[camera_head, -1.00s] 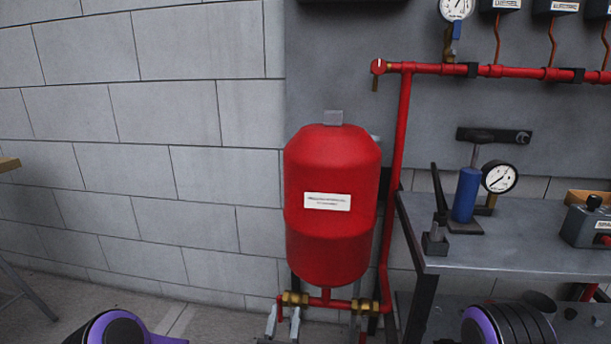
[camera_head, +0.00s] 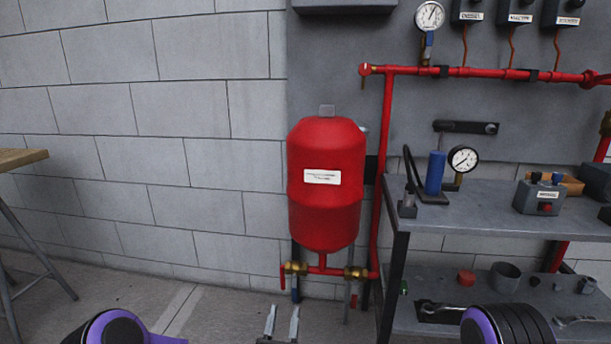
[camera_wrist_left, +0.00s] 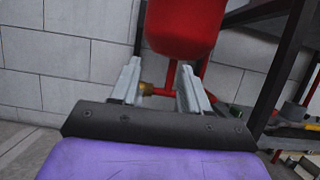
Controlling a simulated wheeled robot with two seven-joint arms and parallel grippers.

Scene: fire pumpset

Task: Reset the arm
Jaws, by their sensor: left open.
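My left gripper (camera_head: 283,322) shows at the bottom middle of the head view, with two pale fingers apart and nothing between them. It stands in front of and below the red tank (camera_head: 325,185). In the left wrist view the open fingers (camera_wrist_left: 160,82) point toward the tank's lower end (camera_wrist_left: 188,25) and the red pipe with brass fittings under it. They look apart from the tank. Purple and black parts of my arms show at the bottom left and bottom right of the head view. My right gripper is out of view.
A red pipe (camera_head: 383,190) runs up beside the tank. A grey workbench (camera_head: 470,213) on the right holds a blue cylinder (camera_head: 435,173), a pressure gauge (camera_head: 463,159) and a control box (camera_head: 539,197). A wooden-topped table (camera_head: 22,158) stands at left. Floor between is clear.

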